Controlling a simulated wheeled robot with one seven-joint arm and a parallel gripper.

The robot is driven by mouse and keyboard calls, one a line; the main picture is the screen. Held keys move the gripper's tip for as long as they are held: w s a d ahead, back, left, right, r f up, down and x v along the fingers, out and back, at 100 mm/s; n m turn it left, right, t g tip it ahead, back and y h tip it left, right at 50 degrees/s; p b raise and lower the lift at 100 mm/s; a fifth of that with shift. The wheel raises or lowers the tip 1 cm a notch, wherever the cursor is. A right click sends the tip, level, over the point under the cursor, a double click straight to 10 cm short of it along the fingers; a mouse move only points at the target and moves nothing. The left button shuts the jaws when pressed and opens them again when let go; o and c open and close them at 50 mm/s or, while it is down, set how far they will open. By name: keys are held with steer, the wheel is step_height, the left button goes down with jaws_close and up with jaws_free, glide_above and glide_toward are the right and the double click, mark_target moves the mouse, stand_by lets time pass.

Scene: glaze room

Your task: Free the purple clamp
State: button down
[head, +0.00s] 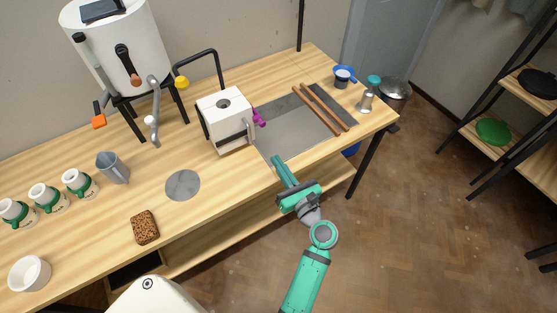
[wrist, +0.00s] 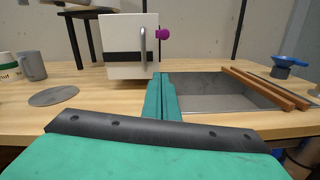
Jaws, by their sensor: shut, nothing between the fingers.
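The purple clamp (head: 258,117) is on the right side of a white box-shaped unit (head: 217,122), near a grey upright handle (head: 249,131). In the wrist view the clamp (wrist: 162,34) shows as a small purple knob at the box's upper right, beside the grey handle (wrist: 143,48). My gripper (head: 277,160) is at the front edge of the table, in front of the box and apart from the clamp. Its green fingers (wrist: 163,78) are together and hold nothing. The clamp's far side is hidden.
A recessed grey basin (head: 295,133) lies right of the box, with two wooden rods (head: 320,110) across it. A grey disc (head: 182,185) and a brown sponge (head: 145,227) lie left of my gripper. A white urn (head: 115,45) stands behind. The floor at right is open.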

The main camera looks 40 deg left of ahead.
steer(key=w+a+r, duration=0.4)
steer(key=a, duration=0.3)
steer(key=shift+a, duration=0.2)
steer(key=shift+r, duration=0.1)
